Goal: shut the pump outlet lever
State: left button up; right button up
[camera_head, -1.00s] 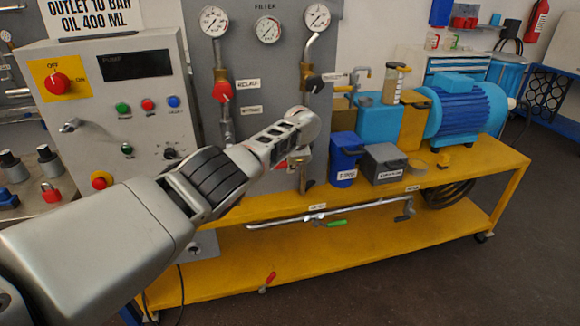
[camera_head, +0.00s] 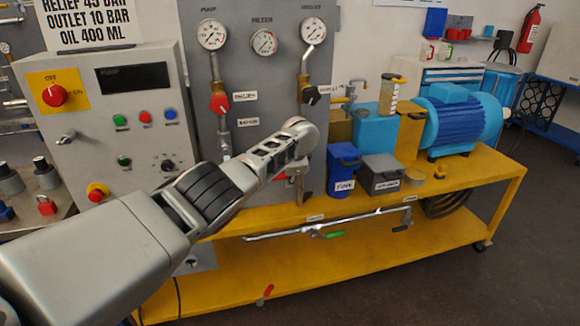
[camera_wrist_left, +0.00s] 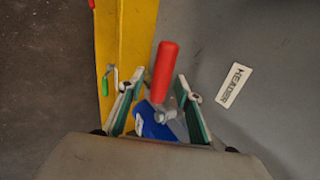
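My left gripper (camera_head: 296,172) is at the grey panel, low beside the blue container, partly hidden by my own wrist. In the left wrist view the gripper (camera_wrist_left: 160,80) is open. A lever with a red handle (camera_wrist_left: 165,68) stands between its two fingers, with clear gaps visible on both sides. A white label reading HEADER (camera_wrist_left: 234,85) is on the grey surface to the right of that lever. On the panel in the head view are a red-handled valve (camera_head: 219,102) and a black-handled valve (camera_head: 311,95). I cannot tell which lever is the pump outlet. My right gripper is out of view.
A yellow bench (camera_head: 470,182) carries a blue motor (camera_head: 462,118), a blue container (camera_head: 343,168) and a grey box (camera_head: 380,174). A pipe with a green handle (camera_head: 333,235) runs below its top. A control box (camera_head: 105,120) stands left. The floor right is clear.

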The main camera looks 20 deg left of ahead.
pick_arm(q)
jog(key=v, duration=1.1)
jog(key=shift+s+r, duration=0.2)
jog(key=shift+r, duration=0.1)
jog(key=s+d+f+n+h, duration=0.15)
jog(key=s+f, duration=0.35)
jog(key=f, duration=0.5)
jog(key=s+d+f+n+t+h, duration=0.15)
jog(key=s+f, duration=0.35)
jog(key=f, duration=0.5)
jog(key=s+d+f+h, duration=0.15)
jog(key=s+f, duration=0.35)
jog(key=f, duration=0.5)
jog(key=s+d+f+n, duration=0.1)
jog(key=s+f, duration=0.4)
jog(key=s, duration=0.4)
jog(key=s+r+n+t+h+p, duration=0.1)
jog(key=s+n+t, duration=0.2)
jog(key=s, duration=1.8)
jog(key=shift+s+a+h, duration=0.35)
jog(key=shift+a, duration=0.05)
jog(key=shift+c, duration=0.4)
